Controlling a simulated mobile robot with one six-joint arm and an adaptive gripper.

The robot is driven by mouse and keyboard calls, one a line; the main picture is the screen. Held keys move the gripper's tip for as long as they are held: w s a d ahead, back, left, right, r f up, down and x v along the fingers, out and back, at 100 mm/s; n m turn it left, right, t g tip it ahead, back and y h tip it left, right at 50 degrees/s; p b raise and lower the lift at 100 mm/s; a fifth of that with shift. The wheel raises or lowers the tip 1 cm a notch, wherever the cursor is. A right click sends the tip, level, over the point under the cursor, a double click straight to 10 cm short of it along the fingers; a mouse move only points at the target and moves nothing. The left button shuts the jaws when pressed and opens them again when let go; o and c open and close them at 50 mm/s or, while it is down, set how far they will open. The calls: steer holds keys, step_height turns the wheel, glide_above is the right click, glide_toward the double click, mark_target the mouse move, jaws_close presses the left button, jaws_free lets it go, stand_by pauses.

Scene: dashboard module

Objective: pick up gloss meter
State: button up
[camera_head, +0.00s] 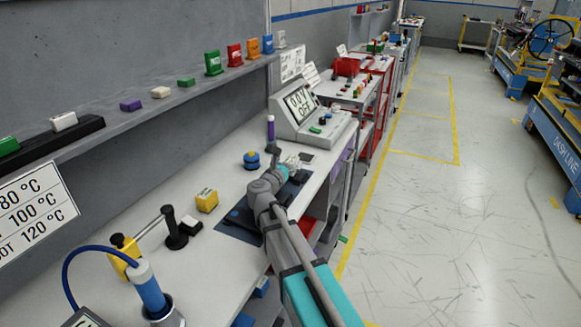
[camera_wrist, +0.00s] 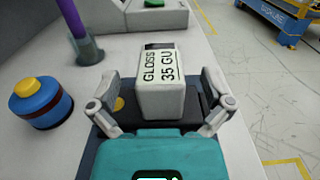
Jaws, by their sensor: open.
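The gloss meter (camera_wrist: 160,85) is a small whitish block whose label reads "GLOSS 35 GU". In the wrist view it stands between the two fingers of my gripper (camera_wrist: 161,108), with a visible gap on each side. My gripper is open around it. In the head view my gripper (camera_head: 290,162) is over the white bench, at the far end of a dark mat (camera_head: 238,220). The meter is mostly hidden there by my arm and gripper.
A blue and yellow knob-like object (camera_wrist: 40,104) stands left of the gripper. Behind it is a purple rod in a grey holder (camera_wrist: 88,50). A grey console with a display (camera_head: 300,106) stands further back. The bench's right edge is close, with open floor beyond.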

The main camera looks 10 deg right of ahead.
mark_target(293, 156)
steer(key=shift+x, duration=1.6)
steer(key=shift+c, duration=0.3)
steer(key=c, duration=1.2)
steer(key=shift+r, duration=0.2)
